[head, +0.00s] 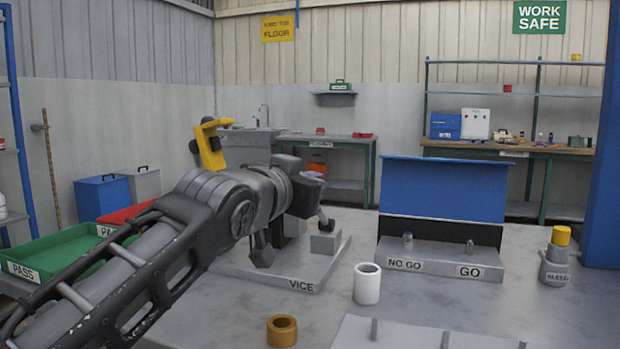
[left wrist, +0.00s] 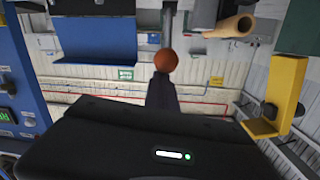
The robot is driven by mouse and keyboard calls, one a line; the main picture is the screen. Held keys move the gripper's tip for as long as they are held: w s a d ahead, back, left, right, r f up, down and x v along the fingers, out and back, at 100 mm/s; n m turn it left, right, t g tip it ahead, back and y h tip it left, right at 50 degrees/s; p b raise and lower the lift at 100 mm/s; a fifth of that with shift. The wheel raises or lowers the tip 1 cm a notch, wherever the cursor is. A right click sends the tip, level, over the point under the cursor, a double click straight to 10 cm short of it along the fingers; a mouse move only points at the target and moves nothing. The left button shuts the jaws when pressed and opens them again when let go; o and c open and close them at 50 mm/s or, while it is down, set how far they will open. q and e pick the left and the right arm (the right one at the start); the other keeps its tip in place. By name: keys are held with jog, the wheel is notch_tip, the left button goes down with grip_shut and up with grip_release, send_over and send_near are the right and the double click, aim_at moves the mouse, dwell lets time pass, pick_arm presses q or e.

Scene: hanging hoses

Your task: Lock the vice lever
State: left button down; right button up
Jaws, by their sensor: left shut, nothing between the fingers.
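The vice stands on a grey plate labelled VICE (head: 300,284); a grey block (head: 325,241) of it shows, and my left arm hides most of the rest. My left gripper (head: 322,215) is over the plate, shut and empty. In the left wrist view its dark closed fingers (left wrist: 162,95) point at an orange-brown ball (left wrist: 165,60), which lies in line with their tips. I cannot tell if they touch, or whether the ball is the lever's knob. The lever cannot be made out in the head view. My right gripper is not in view.
A yellow bracket (head: 210,146) rises behind my arm. A green PASS tray (head: 62,256) lies left.

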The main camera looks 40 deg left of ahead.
pick_arm(q)
jog(key=r+p, duration=0.1)
jog(key=r, duration=0.1)
jog(key=w+r+p, duration=0.1)
jog(key=shift+d+r, duration=0.15)
jog(key=shift+r, duration=0.2)
jog(key=v, duration=1)
jog(key=shift+f+p, duration=0.4)
jog(key=shift+f, duration=0.15)
jog(key=shift+d, duration=0.1)
